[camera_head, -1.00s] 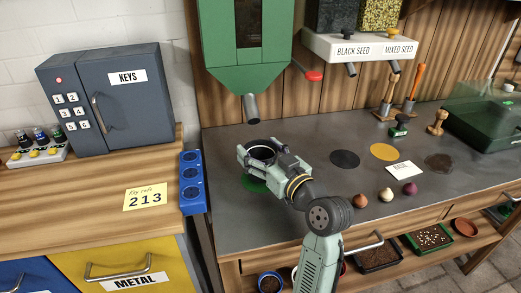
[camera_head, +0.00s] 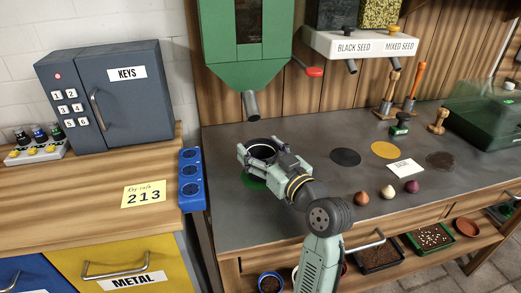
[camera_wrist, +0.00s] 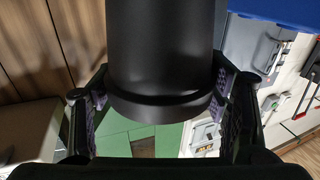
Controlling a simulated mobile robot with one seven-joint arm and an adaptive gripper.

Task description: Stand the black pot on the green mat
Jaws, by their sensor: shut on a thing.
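The black pot (camera_head: 262,151) is held upright between the fingers of my gripper (camera_head: 259,153), under the green hopper's spout. Its round open rim shows in the head view. In the wrist view the pot's dark wall (camera_wrist: 165,45) fills the middle, with a finger on each side. The green mat (camera_head: 252,182) lies on the grey bench below the pot. Only its near left part shows; the pot and gripper hide the rest. I cannot tell whether the pot's base touches the mat.
The hopper's spout (camera_head: 251,106) hangs just above and behind the pot. A black mat (camera_head: 345,157) and a yellow mat (camera_head: 385,150) lie to the right. Three bulbs (camera_head: 387,192) sit near the front edge. A blue holder (camera_head: 191,180) stands at the left.

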